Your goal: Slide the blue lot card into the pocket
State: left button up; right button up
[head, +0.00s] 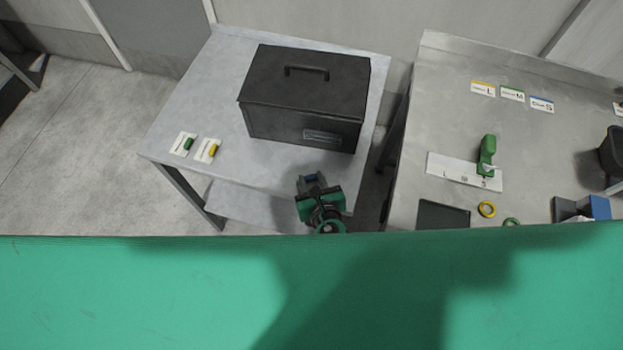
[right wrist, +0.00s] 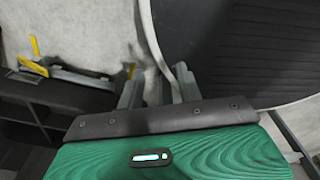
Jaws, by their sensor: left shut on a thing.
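A black box (head: 305,95) with a lid handle stands on the grey table. The pocket (head: 322,136) is a framed slot on the right part of its front face. My left gripper (head: 312,184) is in front of the box, near the table's front edge, below and apart from the pocket. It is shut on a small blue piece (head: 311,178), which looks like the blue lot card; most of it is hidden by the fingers. My right gripper (right wrist: 158,92) shows in the right wrist view with its fingers apart and nothing seen held between them.
Two white cards with a green (head: 188,144) and a yellow piece (head: 212,151) lie left on the table (head: 165,130). The right bench (head: 440,90) holds L, M, S cards, a green-handled tool (head: 487,155) and rings. A gap separates table and bench.

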pick_arm(q)
jog(key=o, duration=1)
jog(key=shift+w+f, duration=0.1)
pick_arm(e)
jog(key=shift+d, duration=0.5)
pick_arm(q)
jog(key=shift+f+b, duration=0.15)
jog(key=shift+b, duration=0.3)
jog(key=p+v, duration=0.8)
jog(key=v, duration=0.6)
pick_arm(e)
notch_tip(320, 180, up, 7)
pick_arm(q)
jog(key=shift+a, duration=0.1)
pick_arm(e)
jog(key=shift+a, duration=0.1)
